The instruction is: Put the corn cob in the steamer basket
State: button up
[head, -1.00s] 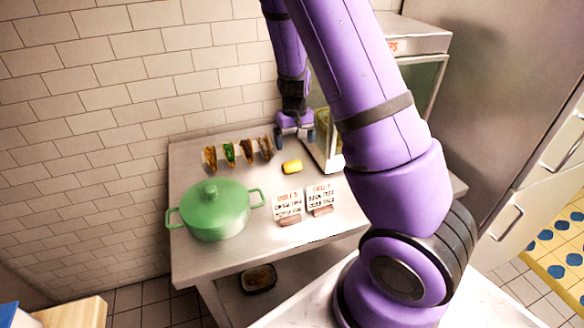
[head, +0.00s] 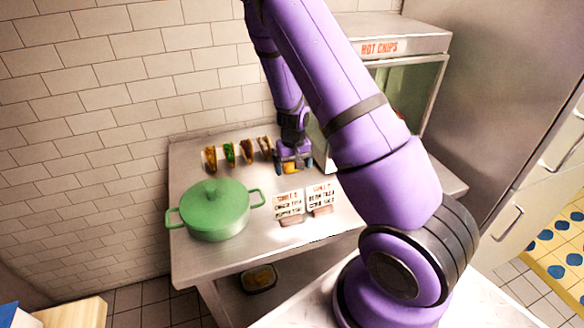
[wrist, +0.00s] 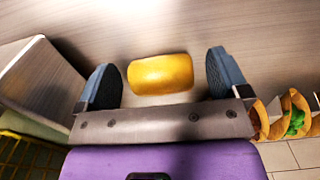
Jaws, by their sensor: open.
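The yellow corn cob (wrist: 160,74) lies on the metal table between the open fingers of my gripper (wrist: 162,82) in the wrist view, with a gap on each side. In the head view my gripper (head: 294,166) is low over the table and hides most of the cob. The green lidded pot (head: 216,212) stands at the table's left front, its lid on.
Several tacos (head: 236,152) stand in a row left of my gripper. Two small sign cards (head: 289,205) stand in front of it. A glass "Hot Chips" cabinet (head: 405,48) stands right. A tiled wall (head: 90,100) is behind. A dish (head: 259,279) sits below the tabletop.

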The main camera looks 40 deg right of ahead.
jog(key=c, duration=1.1)
jog(key=shift+r, duration=0.15)
